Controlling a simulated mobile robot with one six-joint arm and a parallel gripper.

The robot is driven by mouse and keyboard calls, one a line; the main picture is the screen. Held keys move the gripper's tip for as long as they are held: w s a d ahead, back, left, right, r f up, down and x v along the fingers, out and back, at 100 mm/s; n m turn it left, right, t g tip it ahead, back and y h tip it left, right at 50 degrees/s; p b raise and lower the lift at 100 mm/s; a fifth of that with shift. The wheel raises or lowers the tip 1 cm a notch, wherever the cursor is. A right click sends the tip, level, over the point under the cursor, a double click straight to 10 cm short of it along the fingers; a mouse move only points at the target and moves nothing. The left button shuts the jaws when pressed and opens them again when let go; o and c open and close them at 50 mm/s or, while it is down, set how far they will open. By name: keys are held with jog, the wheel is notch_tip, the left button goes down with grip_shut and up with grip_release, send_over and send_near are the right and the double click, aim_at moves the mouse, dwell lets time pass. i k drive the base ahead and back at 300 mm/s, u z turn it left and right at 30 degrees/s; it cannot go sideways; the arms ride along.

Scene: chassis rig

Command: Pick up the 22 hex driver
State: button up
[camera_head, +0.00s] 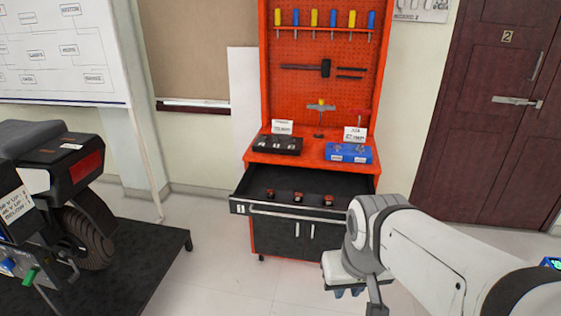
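The open drawer (262,208) of an orange-red tool cabinet holds three small reddish-brown pieces: a left one (270,193), a middle one (298,197) and a right one (328,200). They may be drivers, but no size marking on them is readable, so I cannot tell which is the 22 hex driver. A black case (277,146) and a blue case (348,153) with small metal parts lie on the cabinet top, each with a white label card. My gripper (347,292) hangs low in front of the cabinet's right side, apart from the drawer.
A motorcycle (60,190) stands on a dark platform (130,262) at left. A brown door (500,120) is at right. The floor (215,245) between platform and cabinet is clear.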

aim_at(298, 195)
jog(key=u, duration=0.45)
jog(key=k, duration=1.35)
jog(key=u, duration=0.7)
jog(key=i, duration=1.4)
jog(key=z, duration=0.3)
jog(key=i, duration=1.5)
jog(key=z, duration=1.35)
jog(key=i, duration=0.8)
jog(key=z, duration=0.55)
jog(key=k, duration=0.9)
